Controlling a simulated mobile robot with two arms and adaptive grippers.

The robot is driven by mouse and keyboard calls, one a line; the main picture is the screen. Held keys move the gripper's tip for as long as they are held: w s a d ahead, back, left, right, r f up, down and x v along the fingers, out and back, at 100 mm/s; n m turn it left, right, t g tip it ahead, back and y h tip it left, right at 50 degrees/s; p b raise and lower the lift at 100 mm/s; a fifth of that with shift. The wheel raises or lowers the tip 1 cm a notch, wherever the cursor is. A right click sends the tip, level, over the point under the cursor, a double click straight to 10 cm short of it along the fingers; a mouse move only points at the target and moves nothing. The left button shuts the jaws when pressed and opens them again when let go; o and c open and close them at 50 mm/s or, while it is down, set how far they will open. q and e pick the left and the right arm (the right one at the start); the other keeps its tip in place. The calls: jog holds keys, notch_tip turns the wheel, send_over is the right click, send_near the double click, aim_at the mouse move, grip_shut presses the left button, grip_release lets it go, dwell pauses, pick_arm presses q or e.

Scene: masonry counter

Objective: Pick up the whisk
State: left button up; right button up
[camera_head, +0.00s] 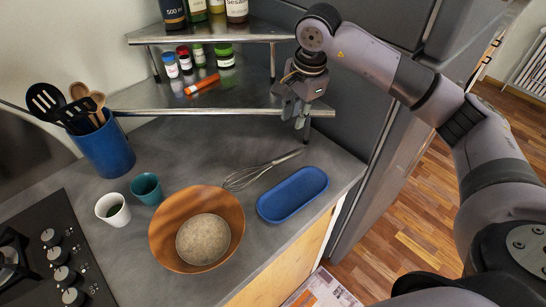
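The whisk (256,173) lies on the grey counter (165,150). Its wire loops point to the left and its thin handle points up and to the right. My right gripper (296,116) is above the counter at the right end of the metal shelf, pointing down. It is above and beyond the handle end of the whisk and not touching it. Its fingers are small in the view, and I cannot tell how far apart they are. My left gripper is not in view.
Two cups, teal (146,189) and white (113,210), stand to the left, near a blue utensil holder (107,150). A two-tier metal shelf (150,97) holds jars and bottles. A stove (60,255) is at lower left.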

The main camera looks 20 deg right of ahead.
jog(key=p, duration=0.4)
send_over(288, 155)
jog(key=s, duration=0.1)
notch_tip(288, 155, down, 12)
jog(key=shift+d+r, duration=0.1)
jog(key=shift+r, duration=0.1)
jog(key=shift+f+p, duration=0.2)
jog(key=shift+p, duration=0.15)
jog(key=f, duration=0.1)
jog(key=f+p, duration=0.2)
jog(key=f, duration=0.1)
jog(key=shift+w+a+f, duration=0.1)
jog(key=shift+w+a, duration=0.1)
jog(key=shift+w, duration=0.2)
jog(key=shift+f, duration=0.3)
jog(key=shift+c, duration=0.2)
grip_shut()
